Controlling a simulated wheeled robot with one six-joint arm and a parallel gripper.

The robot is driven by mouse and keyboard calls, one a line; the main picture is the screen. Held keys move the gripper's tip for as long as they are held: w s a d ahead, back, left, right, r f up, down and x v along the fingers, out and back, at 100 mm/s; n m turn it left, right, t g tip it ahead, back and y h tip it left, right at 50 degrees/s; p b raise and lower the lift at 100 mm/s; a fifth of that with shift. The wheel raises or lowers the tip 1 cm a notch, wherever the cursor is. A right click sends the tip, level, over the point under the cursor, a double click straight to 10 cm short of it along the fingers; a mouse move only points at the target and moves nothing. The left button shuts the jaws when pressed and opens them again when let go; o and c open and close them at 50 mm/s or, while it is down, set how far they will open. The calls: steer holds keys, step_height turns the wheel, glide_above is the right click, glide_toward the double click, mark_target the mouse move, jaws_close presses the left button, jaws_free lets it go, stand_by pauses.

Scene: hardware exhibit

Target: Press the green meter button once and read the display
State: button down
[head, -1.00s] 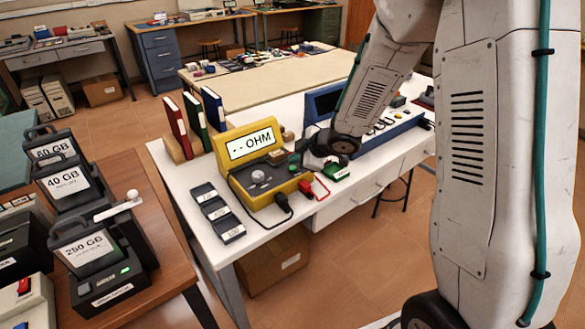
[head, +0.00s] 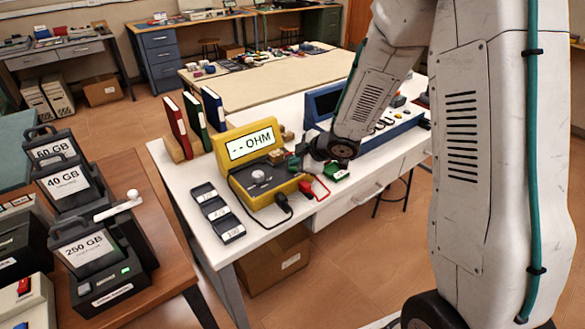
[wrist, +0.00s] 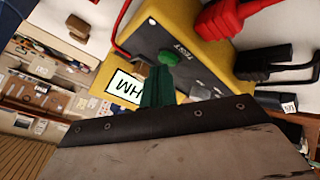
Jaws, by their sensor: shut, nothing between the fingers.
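The yellow meter (head: 262,185) stands on the white table, and its display (head: 251,144) reads "-- OHM". In the wrist view the meter's dark panel (wrist: 195,68) carries the label TEST and a round green button (wrist: 168,57). My gripper (head: 295,160) is at the meter's right side in the head view, and its dark green fingers (wrist: 157,78) are closed together with nothing between them. In the wrist view the fingertips are right by the green button; I cannot tell whether they touch it. The button is not clear in the head view.
A red plug (head: 314,187) and a black plug (head: 282,202) sit at the meter's front. Dark labelled blocks (head: 217,213) lie to its left. Coloured binders (head: 190,118) stand behind. A blue instrument (head: 392,124) is close to the arm on the right.

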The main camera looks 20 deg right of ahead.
mark_target(296, 172)
steer(key=shift+f, duration=0.3)
steer(key=shift+r, duration=0.15)
stand_by(0.5)
steer(key=shift+r, duration=0.75)
step_height(296, 172, up, 5)
stand_by(0.3)
stand_by(0.6)
